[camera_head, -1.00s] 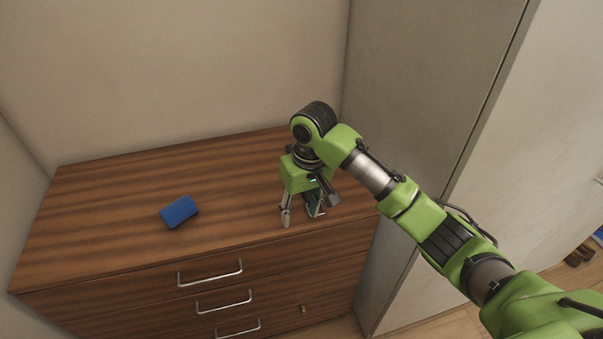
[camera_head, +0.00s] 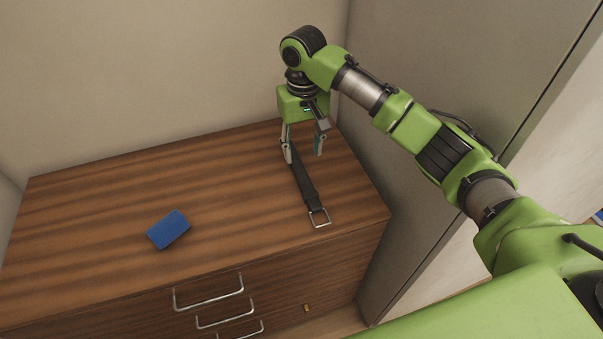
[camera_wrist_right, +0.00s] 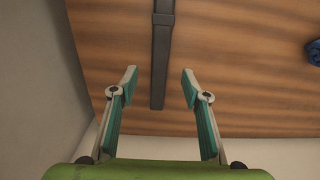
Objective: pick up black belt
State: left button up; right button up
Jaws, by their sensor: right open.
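The black belt (camera_head: 305,186) lies flat and stretched out on the wooden dresser top, near its right side. Its metal buckle is at the front end. My right gripper (camera_head: 304,157) is open and empty, over the far end of the belt, with its fingers pointing down. In the right wrist view the belt (camera_wrist_right: 161,50) runs between the two open fingertips (camera_wrist_right: 160,72); they look apart from it on both sides. Part of the belt's far end is hidden behind a finger in the head view. My left gripper is not in view.
A wall stands behind the dresser, and a tall grey cabinet (camera_head: 430,70) stands close on the right. The dresser top is clear around the belt.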

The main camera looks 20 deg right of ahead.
aim_at(303, 175)
notch_tip(303, 175, down, 4)
jog(key=shift+r, duration=0.25)
jog(key=shift+w+f, duration=0.1)
jog(key=shift+f, duration=0.15)
notch_tip(303, 175, down, 4)
jog(key=shift+f+p, duration=0.1)
jog(key=shift+p, duration=0.85)
jog(key=shift+f, duration=0.3)
jog(key=shift+c, duration=1.4)
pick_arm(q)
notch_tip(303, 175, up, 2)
pick_arm(e)
grip_shut()
